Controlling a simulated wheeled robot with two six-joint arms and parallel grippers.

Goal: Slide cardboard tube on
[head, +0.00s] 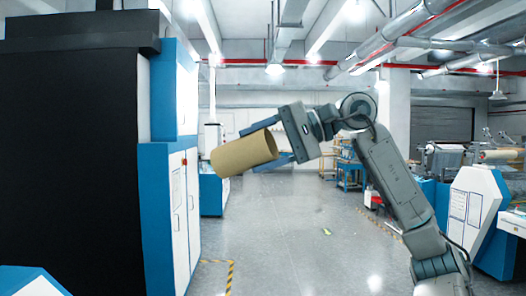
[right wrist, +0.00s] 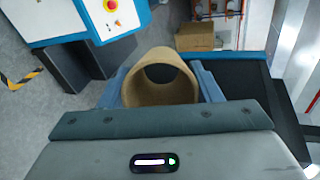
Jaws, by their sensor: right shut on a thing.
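The brown cardboard tube (head: 240,155) is held in the air in the head view, tilted slightly, with its open end towards my right gripper. My right gripper (head: 270,147) is shut on the tube, with its blue fingers on either side of it. In the right wrist view the tube (right wrist: 160,88) sits between the two fingers of the gripper (right wrist: 162,85), and I look into its hollow bore. My left gripper is not in view. I cannot make out a shaft for the tube in these views.
A tall black and blue-white machine (head: 80,140) fills the left of the head view. Another machine (head: 475,215) with a roll stands at the right. A blue cart (head: 350,172) is farther back. The grey floor (head: 300,240) between is clear.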

